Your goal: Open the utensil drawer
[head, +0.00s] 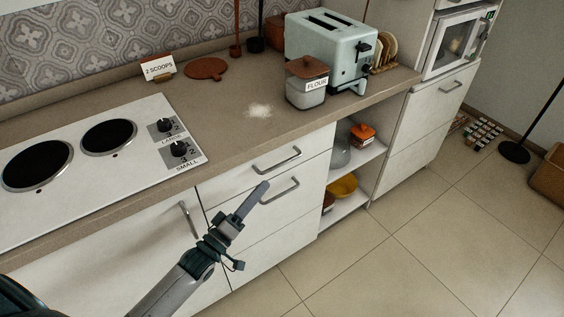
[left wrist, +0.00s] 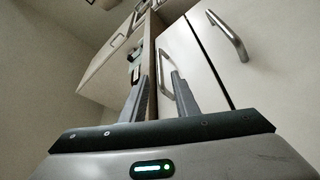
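Two drawers are stacked below the counter, both looking shut: an upper drawer (head: 240,177) with a bar handle (head: 277,160), and a lower drawer (head: 300,205) with its own bar handle (head: 281,191). No label shows which is the utensil drawer. My left gripper (head: 262,186) is in front of these fronts, its tips overlapping the left end of the lower handle in the head view. In the left wrist view my left gripper (left wrist: 161,76) has its fingers apart. A metal bar shows between them; contact cannot be told. Another handle (left wrist: 228,35) is to the right. My right gripper is out of view.
A hob (head: 90,160) is on the counter at left. A flour jar (head: 305,85) and toaster (head: 330,50) stand further right. A door handle (head: 187,218) is left of the drawers; open shelves (head: 350,185) are right. The floor (head: 430,240) in front is clear.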

